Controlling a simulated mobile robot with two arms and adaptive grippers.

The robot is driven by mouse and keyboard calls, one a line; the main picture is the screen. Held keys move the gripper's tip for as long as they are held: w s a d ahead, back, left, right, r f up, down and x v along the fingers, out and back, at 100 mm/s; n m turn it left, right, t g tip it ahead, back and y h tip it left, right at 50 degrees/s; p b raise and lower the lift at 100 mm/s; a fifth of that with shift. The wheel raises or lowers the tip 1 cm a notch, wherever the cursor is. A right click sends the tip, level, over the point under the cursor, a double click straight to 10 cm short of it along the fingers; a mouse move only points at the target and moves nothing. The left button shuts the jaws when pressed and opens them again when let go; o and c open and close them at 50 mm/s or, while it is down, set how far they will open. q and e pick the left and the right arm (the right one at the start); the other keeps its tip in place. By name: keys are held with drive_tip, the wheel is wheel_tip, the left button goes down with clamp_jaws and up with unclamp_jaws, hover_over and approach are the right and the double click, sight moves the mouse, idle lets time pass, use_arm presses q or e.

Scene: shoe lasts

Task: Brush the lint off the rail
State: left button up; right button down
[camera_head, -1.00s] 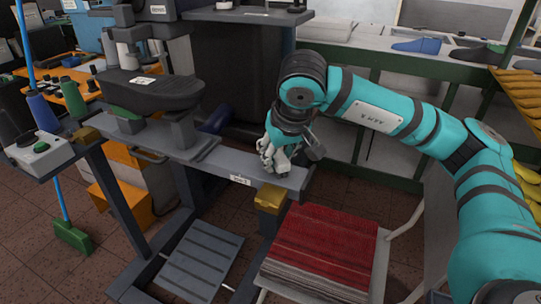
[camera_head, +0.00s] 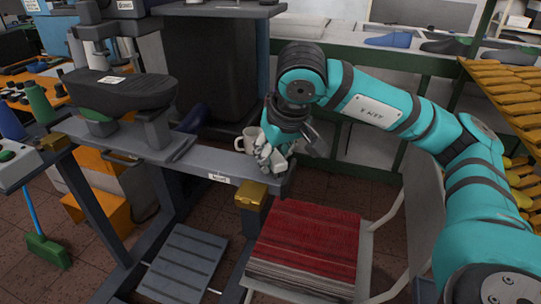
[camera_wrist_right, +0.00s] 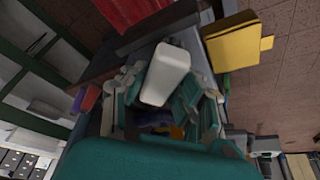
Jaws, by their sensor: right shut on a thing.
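The rail (camera_head: 205,157) is the long grey beam with a small white label, running from the black last-shaped form toward the right. My right gripper (camera_head: 268,157) is over the rail's right end. In the right wrist view, its fingers (camera_wrist_right: 165,95) close around a pale, rounded block (camera_wrist_right: 165,73). I cannot make out any lint. My left gripper is out of view.
A yellow box (camera_head: 250,196) is at the rail's right end. A red cloth stack (camera_head: 308,240) lies on a chair (camera_head: 374,247) in front. The black form (camera_head: 115,91) stands over the rail's left part. A green-framed bench (camera_head: 390,63) stands behind.

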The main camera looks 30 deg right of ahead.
sight(202, 150)
drive_tip(key=shift+w+a+r, duration=0.1)
drive_tip(key=shift+w+a, duration=0.15)
drive_tip(key=shift+w, duration=0.1)
drive_tip(key=shift+w+a, duration=0.65)
drive_tip(key=shift+w, duration=0.25)
drive_tip(key=shift+w+a, duration=0.15)
drive_tip(key=shift+w+a+p, duration=0.3)
drive_tip(key=shift+w+a, duration=0.4)
drive_tip(key=shift+w, duration=0.2)
drive_tip(key=shift+w+a, duration=0.4)
drive_tip(key=shift+w, duration=0.15)
drive_tip(key=shift+w+a, duration=0.7)
drive_tip(key=shift+w, duration=0.15)
drive_tip(key=shift+w+a, duration=0.35)
drive_tip(key=shift+w, duration=0.05)
drive_tip(key=shift+w+a+p, duration=0.4)
drive_tip(key=shift+w, duration=0.2)
drive_tip(key=shift+w+a, duration=0.45)
drive_tip(key=shift+w, duration=0.05)
drive_tip(key=shift+w+a+p, duration=0.55)
drive_tip(key=shift+w+a, duration=0.15)
drive_tip(key=shift+w, duration=0.25)
drive_tip(key=shift+w+a, duration=0.3)
drive_tip(key=shift+w, duration=0.1)
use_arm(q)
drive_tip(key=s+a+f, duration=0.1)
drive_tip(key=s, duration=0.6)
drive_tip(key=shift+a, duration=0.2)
